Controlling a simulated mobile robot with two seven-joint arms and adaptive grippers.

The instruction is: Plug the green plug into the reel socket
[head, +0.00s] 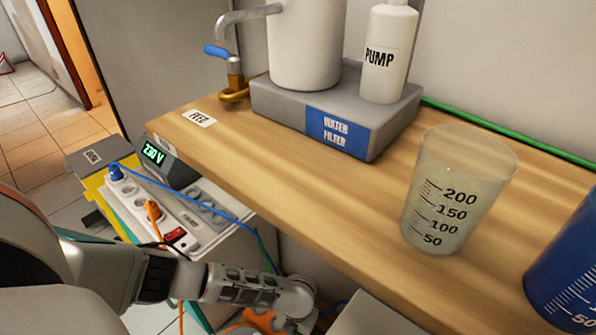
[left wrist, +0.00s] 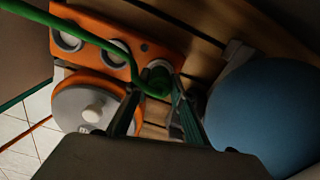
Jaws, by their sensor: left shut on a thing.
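In the left wrist view my left gripper (left wrist: 155,105) is shut on the green plug (left wrist: 157,82), with its dark fingers on either side. The plug is at the right-hand socket of the orange reel (left wrist: 130,28) and covers most of it. I cannot tell whether it is seated in the socket or just in front of it. Two round grey-rimmed sockets (left wrist: 112,54) to its left are empty. A thick green cable (left wrist: 60,22) runs from the upper left to the plug. In the head view my left arm reaches down at the bottom, and its fingertips are hidden. My right gripper is not seen.
A large blue rounded object (left wrist: 262,112) is close right of my left gripper. The reel's round side with a pale knob (left wrist: 93,113) is at left. Above my arm, the wooden counter (head: 290,190) bears a water filter (head: 340,134) and a measuring cup (head: 455,195). A power strip (head: 145,205) is at left.

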